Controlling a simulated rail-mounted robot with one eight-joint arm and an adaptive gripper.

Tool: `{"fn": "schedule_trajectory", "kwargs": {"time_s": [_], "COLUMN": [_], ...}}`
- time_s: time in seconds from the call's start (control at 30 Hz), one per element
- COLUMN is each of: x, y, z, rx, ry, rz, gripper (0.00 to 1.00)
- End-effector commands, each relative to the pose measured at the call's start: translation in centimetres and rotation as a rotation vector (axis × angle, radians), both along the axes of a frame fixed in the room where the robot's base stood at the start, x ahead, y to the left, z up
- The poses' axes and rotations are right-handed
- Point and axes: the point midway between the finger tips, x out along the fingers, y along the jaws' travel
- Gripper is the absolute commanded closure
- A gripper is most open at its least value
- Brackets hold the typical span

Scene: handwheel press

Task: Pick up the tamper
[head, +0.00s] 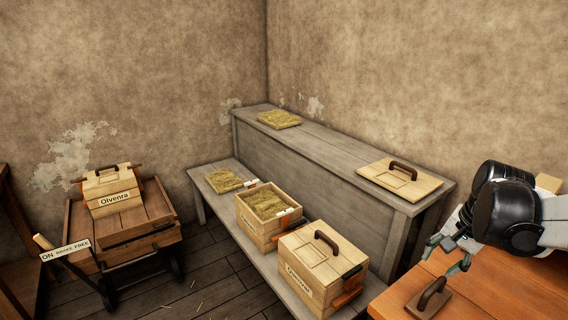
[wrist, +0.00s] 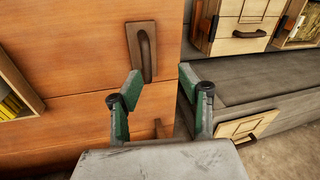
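The tamper is a flat wooden plate with a dark arched handle. It lies on the orange-brown wooden table (head: 510,295) at the lower right of the head view, where the tamper (head: 428,301) is near the table's left edge. In the wrist view the tamper (wrist: 134,38) is at the upper middle, its lower end partly behind one finger. My gripper (head: 446,254) is open and empty, above the tamper and apart from it in the head view. In the wrist view my gripper (wrist: 160,78) has its two green fingers spread, with the handle beyond them.
A lidded crate (head: 304,262) and an open straw-filled crate (head: 256,234) stand on the low bench left of the table. A wooden lid (head: 385,184) lies on the higher shelf. A cart (head: 125,235) carries a crate labelled Olvenra (head: 114,198). A brown piece (wrist: 159,129) shows between my fingers.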

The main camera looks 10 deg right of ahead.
Motion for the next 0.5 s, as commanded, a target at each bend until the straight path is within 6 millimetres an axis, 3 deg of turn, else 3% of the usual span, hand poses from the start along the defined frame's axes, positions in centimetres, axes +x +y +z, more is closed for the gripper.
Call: {"fn": "schedule_trajectory", "kwargs": {"time_s": [0.03, 0.1, 0.27, 0.5], "x": [-0.4, -0.9, -1.5, -1.0], "y": [-1.3, -2.4, -3.7, -3.6], "z": [1.2, 1.5, 1.4, -1.8], "rx": [0.019, 0.041, 0.067, 0.071], "ry": [0.015, 0.033, 0.055, 0.059], "rz": [-0.040, -0.081, -0.130, -0.136], "gripper": [0.62, 0.62, 0.62, 0.62]}}
